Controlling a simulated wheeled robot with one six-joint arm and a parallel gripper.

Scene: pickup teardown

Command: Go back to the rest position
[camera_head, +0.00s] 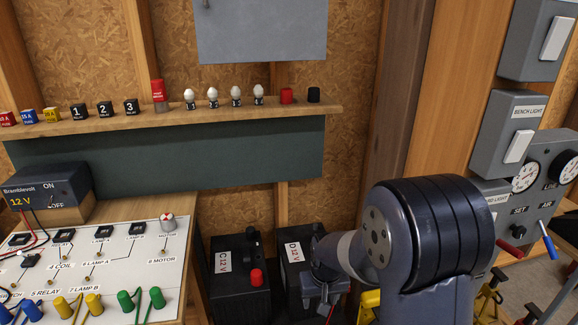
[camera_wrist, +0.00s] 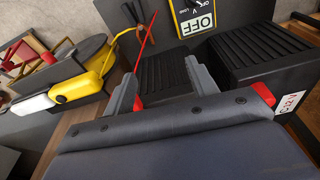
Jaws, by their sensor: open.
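My gripper (camera_wrist: 160,72) is open, with its two grey fingers apart and nothing seen between them in the wrist view. In the camera_head view my gripper (camera_head: 322,287) is low, in front of the battery marked D 12 V (camera_head: 293,252), and my arm hides part of it. I cannot tell whether it touches the battery. Battery C 12 V (camera_head: 228,290) stands to the left, with a red cap on one terminal. In the wrist view a black ribbed case (camera_wrist: 165,80) lies beyond the fingers.
A workbench with a circuit board (camera_head: 95,262) and a 12 V supply (camera_head: 45,195) is at left. A shelf (camera_head: 200,118) holds bulbs, relays and fuses. Switch boxes (camera_head: 510,135) are at right. The wrist view shows a yellow OFF-marked device (camera_wrist: 195,17) and yellow tool (camera_wrist: 98,78).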

